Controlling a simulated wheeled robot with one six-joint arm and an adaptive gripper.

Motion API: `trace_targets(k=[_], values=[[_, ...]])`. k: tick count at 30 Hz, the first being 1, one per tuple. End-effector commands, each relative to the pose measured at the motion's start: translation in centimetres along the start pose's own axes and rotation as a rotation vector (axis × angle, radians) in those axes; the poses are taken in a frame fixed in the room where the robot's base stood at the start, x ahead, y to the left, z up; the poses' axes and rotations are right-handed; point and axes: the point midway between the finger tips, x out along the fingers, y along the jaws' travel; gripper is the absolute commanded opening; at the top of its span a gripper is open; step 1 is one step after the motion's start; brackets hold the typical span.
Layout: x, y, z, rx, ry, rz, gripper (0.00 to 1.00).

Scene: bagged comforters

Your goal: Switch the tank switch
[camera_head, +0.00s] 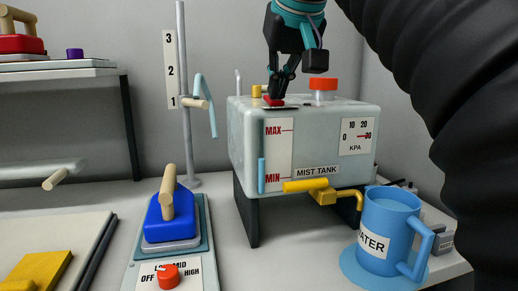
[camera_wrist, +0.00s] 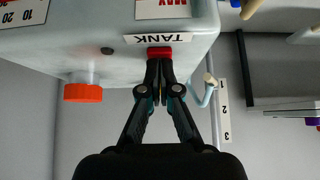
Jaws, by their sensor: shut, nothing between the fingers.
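The mist tank (camera_head: 250,150) is a pale box on dark legs with MAX and MIN marks. The small red tank switch (camera_head: 273,102) sits on its top near the front left. In the wrist view the switch (camera_wrist: 159,51) lies beside a white TANK label (camera_wrist: 158,38). My gripper (camera_head: 276,94) points down from above with its fingers closed together. The fingertips (camera_wrist: 159,62) are at the switch and hide part of it. I cannot tell whether they press on it.
An orange-red cap (camera_head: 323,84) stands on the tank to the right of my gripper, and a yellow knob (camera_head: 256,91) is to the left. A blue WATER jug (camera_head: 390,215) stands front right. A blue iron-like device (camera_head: 170,215) is front left. A metal pole (camera_head: 183,90) stands left of the tank.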

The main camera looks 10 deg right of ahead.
Motion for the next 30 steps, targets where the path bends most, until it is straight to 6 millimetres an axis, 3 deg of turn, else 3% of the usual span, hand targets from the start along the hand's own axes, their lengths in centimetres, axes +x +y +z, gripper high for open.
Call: trace_targets(k=[3,13,30], values=[[-1.3,0.0,-1.1,0.0,0.004,0.0,0.0],[-2.9,0.0,-2.9,0.0,0.009,0.0,0.0],[-4.1,0.0,-3.2,0.0,0.011,0.0,0.0]])
